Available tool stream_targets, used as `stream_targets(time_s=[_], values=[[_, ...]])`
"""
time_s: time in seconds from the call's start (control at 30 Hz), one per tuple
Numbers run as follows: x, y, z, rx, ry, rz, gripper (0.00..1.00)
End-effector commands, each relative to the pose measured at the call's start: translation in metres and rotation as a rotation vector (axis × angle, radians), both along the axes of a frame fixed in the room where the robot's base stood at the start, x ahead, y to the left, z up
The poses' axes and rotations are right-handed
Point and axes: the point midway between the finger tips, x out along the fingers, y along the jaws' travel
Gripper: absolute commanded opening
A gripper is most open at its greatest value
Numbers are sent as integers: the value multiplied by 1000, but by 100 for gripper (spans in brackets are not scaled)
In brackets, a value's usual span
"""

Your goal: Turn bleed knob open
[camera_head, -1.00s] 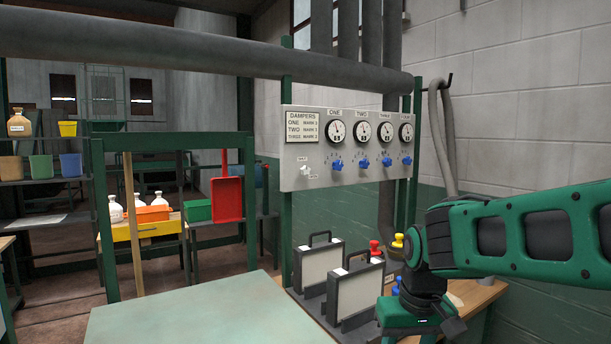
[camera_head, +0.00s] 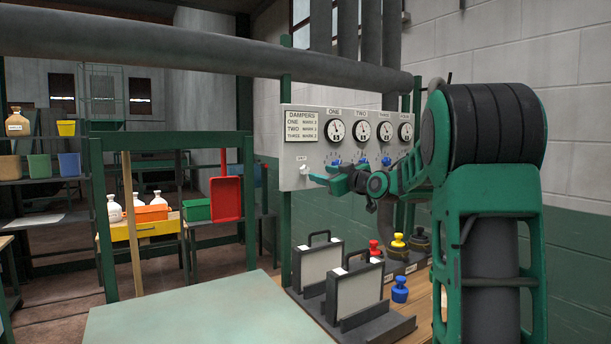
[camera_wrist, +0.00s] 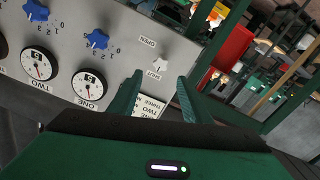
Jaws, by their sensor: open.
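The bleed knob (camera_head: 304,170) is a small white knob at the lower left of the grey damper panel (camera_head: 290,150). It also shows in the wrist view (camera_wrist: 160,62), with an OPEN label on one side and a SHUT label on another. I cannot tell surely which mark it points to. My gripper (camera_head: 318,174) is in front of the panel, just right of the knob in the head view. In the wrist view my gripper (camera_wrist: 161,82) has its two green fingers spread apart and empty, with the knob ahead between the tips. Contact does not show.
Blue star-shaped knobs (camera_wrist: 97,39) and round dials (camera_wrist: 88,87) sit beside the bleed knob on the panel. Below are framed boards (camera_head: 320,268), a green-topped table (camera_head: 185,315) and coloured weights (camera_head: 398,242). A red scoop (camera_head: 226,198) hangs left of the panel.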

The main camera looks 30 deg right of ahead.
Motion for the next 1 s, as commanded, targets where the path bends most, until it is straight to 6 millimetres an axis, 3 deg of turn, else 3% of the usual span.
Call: stream_targets(time_s=[0.5, 0.7, 1.0], values=[[83, 5, -1, 1, 3, 3, 44], [96, 6, -1, 1, 3, 2, 44], [97, 6, 0, 1, 3, 1, 44]])
